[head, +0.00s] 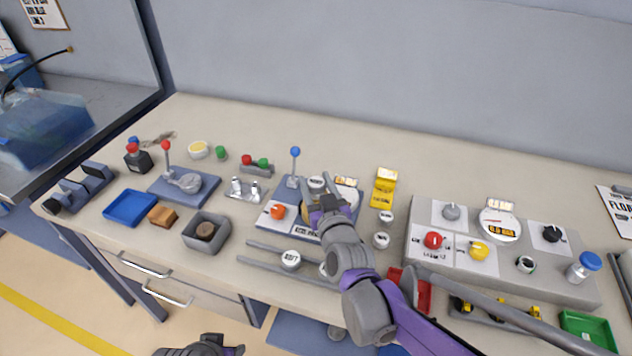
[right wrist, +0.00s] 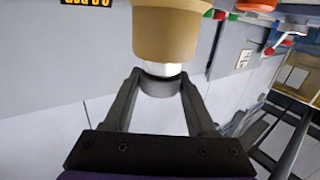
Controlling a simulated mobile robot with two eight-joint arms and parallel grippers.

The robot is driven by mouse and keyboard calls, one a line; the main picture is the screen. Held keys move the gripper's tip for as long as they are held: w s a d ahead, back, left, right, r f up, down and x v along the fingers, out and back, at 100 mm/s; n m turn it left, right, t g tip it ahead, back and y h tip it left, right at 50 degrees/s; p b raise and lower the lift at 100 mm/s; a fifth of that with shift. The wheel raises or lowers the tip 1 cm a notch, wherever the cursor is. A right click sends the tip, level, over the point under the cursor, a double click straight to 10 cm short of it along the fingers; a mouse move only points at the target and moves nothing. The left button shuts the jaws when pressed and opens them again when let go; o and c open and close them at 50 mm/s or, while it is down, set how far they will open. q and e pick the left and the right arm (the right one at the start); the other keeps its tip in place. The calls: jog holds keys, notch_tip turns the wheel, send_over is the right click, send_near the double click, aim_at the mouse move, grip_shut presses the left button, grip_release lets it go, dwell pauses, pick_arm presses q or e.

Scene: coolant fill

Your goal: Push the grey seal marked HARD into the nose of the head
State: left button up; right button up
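My right gripper (head: 325,206) is at the blue-grey fixture (head: 270,214) in the middle of the bench. In the right wrist view its two dark fingers (right wrist: 160,88) close on the sides of a short grey cylinder, the grey seal (right wrist: 159,90). The seal's marking does not show. Right above it is the tan nose (right wrist: 172,35) of the head, with a bright band between them; I cannot tell whether the seal is inside it. In the head view my arm hides the seal and nose. My left gripper (head: 203,347) is at the bottom edge, partly cut off, away from the bench.
A white-topped disc (head: 290,260) lies between the rails in front of the fixture. Two more discs (head: 386,216) lie to its right. A grey control panel (head: 505,262), a red tray (head: 424,296) and a yellow stand (head: 384,187) are also right of the fixture. A blue-knobbed lever (head: 295,153) stands behind.

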jog(key=o, duration=0.4)
jog(key=v, duration=1)
jog(key=shift+s+d, duration=0.15)
jog(key=shift+s, duration=0.25)
